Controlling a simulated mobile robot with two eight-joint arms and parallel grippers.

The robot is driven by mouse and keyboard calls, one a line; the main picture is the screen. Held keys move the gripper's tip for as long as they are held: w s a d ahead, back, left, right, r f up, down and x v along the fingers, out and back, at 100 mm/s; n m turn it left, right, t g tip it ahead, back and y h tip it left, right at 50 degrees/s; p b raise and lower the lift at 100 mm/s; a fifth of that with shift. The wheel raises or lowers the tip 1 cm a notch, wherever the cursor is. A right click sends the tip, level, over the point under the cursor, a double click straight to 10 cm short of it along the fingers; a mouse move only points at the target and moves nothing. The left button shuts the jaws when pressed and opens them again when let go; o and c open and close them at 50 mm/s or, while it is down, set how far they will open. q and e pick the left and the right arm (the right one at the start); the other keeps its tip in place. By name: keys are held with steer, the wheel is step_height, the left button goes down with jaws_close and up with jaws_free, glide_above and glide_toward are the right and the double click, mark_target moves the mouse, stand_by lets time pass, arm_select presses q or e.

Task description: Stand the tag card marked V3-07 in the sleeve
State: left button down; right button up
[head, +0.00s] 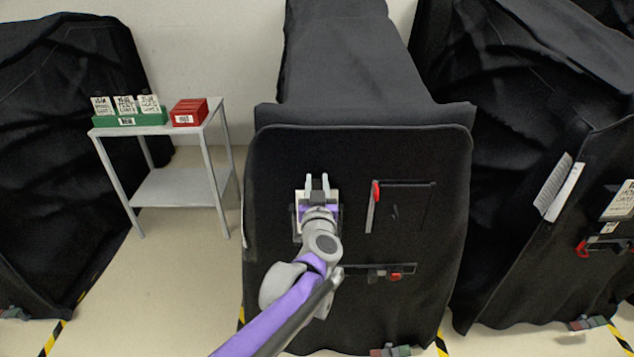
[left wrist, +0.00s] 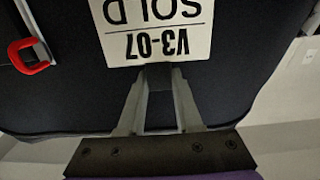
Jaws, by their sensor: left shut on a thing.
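The tag card (head: 301,197), white with black print, is at the upper left of the middle cart's black cover. In the left wrist view the card (left wrist: 158,22) reads V3-07 and SOLD, upside down in that picture. My left gripper (head: 317,181) is shut on the card's edge; its fingertips (left wrist: 158,70) meet at the edge beside the V3-07 line. Dark edges of what looks like the sleeve (head: 293,216) show beside the card, mostly hidden by my gripper. I cannot tell whether the card is inside it or in front of it. My right gripper is not in view.
Right of the card, the cover has a red-tipped latch (head: 376,192) and a lower bar with a red part (head: 396,276). A grey side table (head: 178,186) at left holds a green rack (head: 128,121) of cards and a red box (head: 188,112). Covered carts stand on both sides.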

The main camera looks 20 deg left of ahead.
arm_select(q)
steer(key=shift+f+b, duration=0.5)
steer(key=shift+f, duration=0.35)
steer(key=c, duration=0.5)
jaws_free()
steer(key=shift+s, duration=0.1)
steer(key=v, duration=1)
steer(key=shift+s+d, duration=0.1)
steer(key=shift+s, duration=0.25)
